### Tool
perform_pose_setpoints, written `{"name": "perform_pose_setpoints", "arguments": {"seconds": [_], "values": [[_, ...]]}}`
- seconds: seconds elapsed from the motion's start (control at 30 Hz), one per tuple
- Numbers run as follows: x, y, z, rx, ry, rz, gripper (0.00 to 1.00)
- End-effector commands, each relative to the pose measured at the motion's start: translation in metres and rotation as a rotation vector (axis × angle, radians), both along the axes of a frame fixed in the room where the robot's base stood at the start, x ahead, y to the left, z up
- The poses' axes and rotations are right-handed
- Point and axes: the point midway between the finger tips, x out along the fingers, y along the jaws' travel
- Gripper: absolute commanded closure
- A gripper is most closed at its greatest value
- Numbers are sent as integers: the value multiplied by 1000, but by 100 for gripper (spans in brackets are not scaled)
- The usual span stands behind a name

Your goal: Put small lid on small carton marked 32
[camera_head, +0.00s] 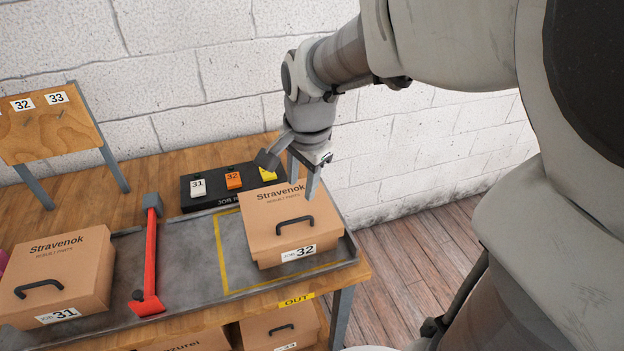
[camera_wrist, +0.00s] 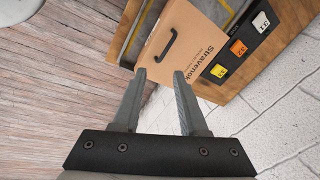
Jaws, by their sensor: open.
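The carton marked 32 (camera_head: 275,258) stands inside the yellow outline at the right end of the grey tray. A cardboard lid (camera_head: 265,222) printed Stravenok, with a dark handle (camera_head: 281,225), lies over its top and looks level. The lid also shows in the wrist view (camera_wrist: 178,22), with its handle toward the far side. My gripper (camera_head: 303,178) is open and empty at the back right edge of the lid. In the wrist view, its two fingers (camera_wrist: 160,74) are spread apart near the lid's printed edge. I cannot tell whether a finger touches the carton.
A closed carton marked 31 (camera_head: 88,268) stands at left, beside a red bar (camera_head: 150,260). A black rack (camera_head: 212,190) with tags 31, 32 and a yellow one is behind. A wooden board (camera_head: 45,130) stands at back left. More cartons (camera_head: 275,328) sit below.

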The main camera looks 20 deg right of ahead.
Motion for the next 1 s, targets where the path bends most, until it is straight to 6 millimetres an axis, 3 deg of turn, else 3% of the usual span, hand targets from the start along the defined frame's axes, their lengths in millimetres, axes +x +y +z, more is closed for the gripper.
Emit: {"name": "perform_pose_setpoints", "arguments": {"seconds": [0.03,0.2,0.5,0.7,1.0], "values": [[-14,0,15,-24,-36,94,58],[-57,1,44,-129,-114,424,58],[-121,0,63,-341,-210,905,58],[-137,0,64,-406,-227,1035,58],[-138,0,64,-410,-228,1048,58]]}}
